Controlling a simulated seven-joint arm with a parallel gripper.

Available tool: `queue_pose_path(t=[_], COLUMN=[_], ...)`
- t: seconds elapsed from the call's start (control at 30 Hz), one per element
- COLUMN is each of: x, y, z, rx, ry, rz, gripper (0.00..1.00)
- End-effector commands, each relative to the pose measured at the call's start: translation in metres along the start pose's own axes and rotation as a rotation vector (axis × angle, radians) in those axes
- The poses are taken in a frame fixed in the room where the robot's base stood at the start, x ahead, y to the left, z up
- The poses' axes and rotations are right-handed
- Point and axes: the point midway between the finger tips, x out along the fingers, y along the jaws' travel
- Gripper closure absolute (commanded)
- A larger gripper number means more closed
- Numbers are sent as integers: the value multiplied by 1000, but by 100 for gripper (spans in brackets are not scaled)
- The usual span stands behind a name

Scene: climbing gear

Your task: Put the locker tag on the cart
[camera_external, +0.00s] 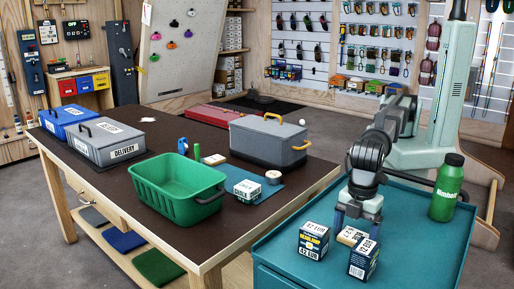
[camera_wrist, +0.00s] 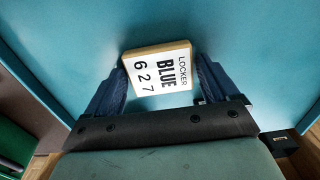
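The locker tag (camera_wrist: 158,70) is a small white plate with a tan edge, reading "LOCKER BLUE 627" in the wrist view. It sits between both fingers of my gripper (camera_wrist: 160,78), which look closed against its sides. In the external view the tag (camera_external: 351,236) shows below my gripper (camera_external: 355,220), partly hidden by a box. The teal cart (camera_external: 415,235) lies under the tag at the right. I cannot tell whether the tag touches the cart top or hangs just above it.
Two small printed boxes (camera_external: 313,240) (camera_external: 363,259) stand on the cart near my gripper. A green bottle (camera_external: 446,188) stands at its back right. The brown table (camera_external: 110,178) at left holds a green basket (camera_external: 176,192) and a grey lidded bin (camera_external: 268,140). The cart's front right is clear.

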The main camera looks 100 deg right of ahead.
Motion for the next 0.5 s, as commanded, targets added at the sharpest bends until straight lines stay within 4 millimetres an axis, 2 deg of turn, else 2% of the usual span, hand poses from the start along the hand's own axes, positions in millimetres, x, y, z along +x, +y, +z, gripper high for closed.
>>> queue_pose_path(t=[0.13, 0.37, 0.5], x=[0, -1, -10], y=[0, 0, 0], z=[0, 0, 0], rx=[0, 0, 0], ry=[0, 0, 0], rz=[0, 0, 0], gripper=[0, 0, 0])
